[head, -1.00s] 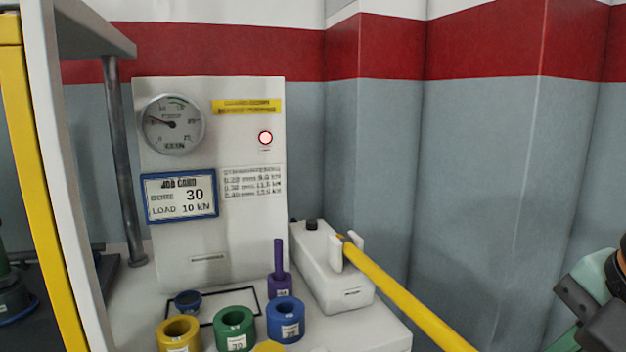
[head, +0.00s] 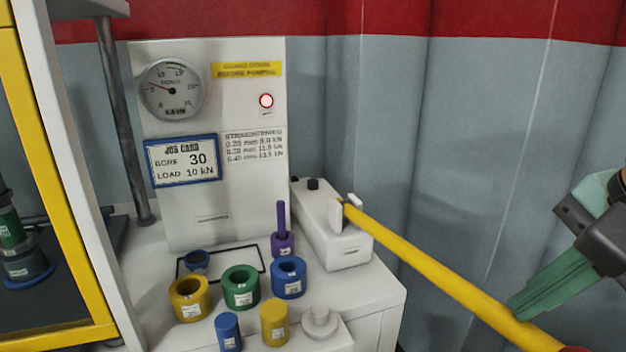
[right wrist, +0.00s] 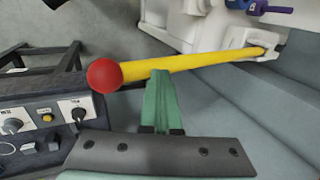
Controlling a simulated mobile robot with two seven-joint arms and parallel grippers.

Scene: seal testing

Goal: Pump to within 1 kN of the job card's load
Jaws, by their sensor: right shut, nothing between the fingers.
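The pressure gauge (head: 171,90) on the white panel has its needle pointing left and slightly up, near the 5 mark. The job card (head: 182,161) reads bore 30, load 10 kN. The white pump (head: 327,222) carries a long yellow lever (head: 430,267) slanting down to the right. The lever (right wrist: 190,64) ends in a red ball (right wrist: 104,76) in the right wrist view. My right gripper (head: 521,306) is shut and empty, its green fingertips (right wrist: 161,78) at the lever near the ball; I cannot tell if they touch. My left gripper is out of view.
Yellow (head: 189,299), green (head: 241,288) and blue (head: 288,277) rings and smaller parts stand on the white bench. A red light (head: 266,101) glows on the panel. A yellow-framed guard (head: 60,338) stands left, a corrugated wall behind the lever.

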